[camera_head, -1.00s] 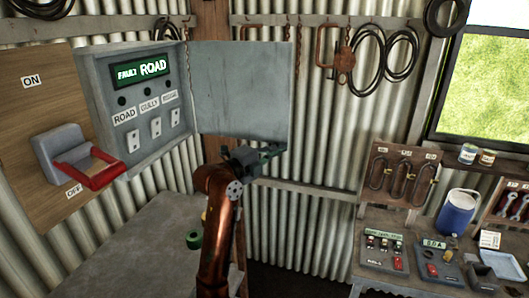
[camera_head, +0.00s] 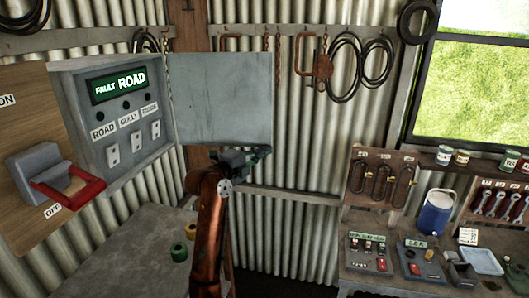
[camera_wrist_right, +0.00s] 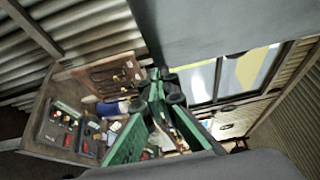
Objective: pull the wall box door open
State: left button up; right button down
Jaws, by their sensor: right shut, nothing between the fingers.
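The grey wall box (camera_head: 90,135) is on the left, with a lit display reading FAULT ROAD and a row of switches. Its plain grey door (camera_head: 222,98) stands wide open, swung out to the right of the box. My right gripper (camera_head: 262,153) is shut and empty at the door's lower edge, near its free right corner. I cannot tell whether it touches the door. In the right wrist view the gripper's green fingers (camera_wrist_right: 156,85) are together, and a grey panel that looks like the door (camera_wrist_right: 220,28) fills the top. My left gripper is not in view.
A lever switch with a red handle (camera_head: 70,190) is on the wooden board left of the box. Below is a grey bench top (camera_head: 125,245) with tape rolls (camera_head: 180,251). A workbench with control boxes and a blue jug (camera_head: 436,214) stands at right.

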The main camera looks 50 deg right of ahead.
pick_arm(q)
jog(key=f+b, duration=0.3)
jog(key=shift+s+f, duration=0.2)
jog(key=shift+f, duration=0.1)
pick_arm(e)
jog(key=s+a, duration=0.9)
jog(key=a, duration=0.1)
jog(key=shift+a, duration=0.3)
jog(key=shift+w, duration=0.1)
